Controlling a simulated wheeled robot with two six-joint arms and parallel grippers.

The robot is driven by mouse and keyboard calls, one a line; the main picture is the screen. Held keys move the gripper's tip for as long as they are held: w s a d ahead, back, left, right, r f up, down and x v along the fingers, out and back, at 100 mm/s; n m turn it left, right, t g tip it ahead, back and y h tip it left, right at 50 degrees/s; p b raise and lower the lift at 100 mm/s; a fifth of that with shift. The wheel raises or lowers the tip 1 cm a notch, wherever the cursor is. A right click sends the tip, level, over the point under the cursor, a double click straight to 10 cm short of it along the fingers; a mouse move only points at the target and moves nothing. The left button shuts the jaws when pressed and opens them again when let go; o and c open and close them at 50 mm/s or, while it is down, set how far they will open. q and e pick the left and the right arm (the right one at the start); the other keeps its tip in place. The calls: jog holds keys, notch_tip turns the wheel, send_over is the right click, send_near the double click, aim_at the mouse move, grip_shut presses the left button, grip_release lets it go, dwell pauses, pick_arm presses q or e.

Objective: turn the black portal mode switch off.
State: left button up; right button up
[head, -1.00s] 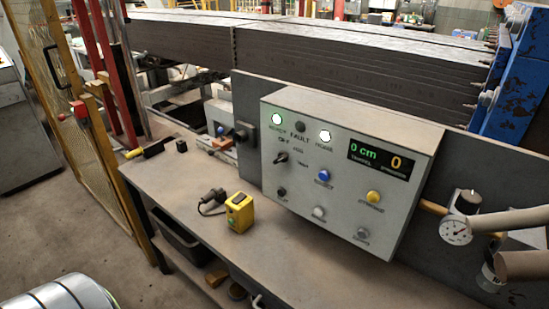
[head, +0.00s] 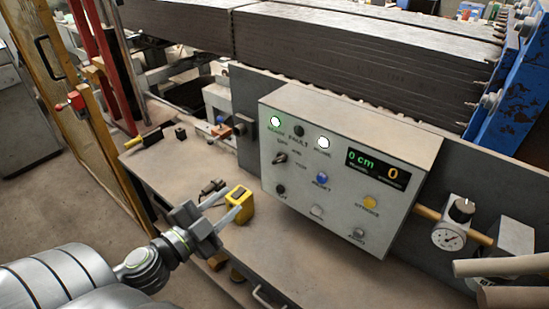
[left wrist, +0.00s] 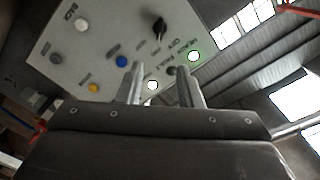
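The grey control panel (head: 330,215) carries a black rotary switch (head: 280,158) on its upper left, under the lamps. A second black knob (head: 280,189) sits below it; the small labels are too blurred to tell for certain. In the left wrist view the black switch (left wrist: 160,28) shows beyond and above the fingertips. My left gripper (head: 228,203) is open and empty, in front of the panel to its lower left, apart from the switch. Its two fingers (left wrist: 159,69) stand apart in the left wrist view. My right gripper is not in view.
A yellow box (head: 240,201) with a black plug lies on the bench (head: 170,172) by my left fingers. The panel also has a blue button (head: 321,178), a yellow button (head: 370,202) and a display (head: 378,170). A gauge (head: 448,236) stands at the right.

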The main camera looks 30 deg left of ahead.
aim_at(277, 162)
pick_arm(q)
jog(key=w, duration=0.5)
jog(key=w+d, duration=0.1)
jog(key=w, duration=1.1)
jog(key=shift+w+d+p, duration=0.15)
jog(key=shift+d+p, duration=0.05)
jog(key=shift+p, duration=0.15)
jog(key=shift+c, duration=0.4)
grip_shut()
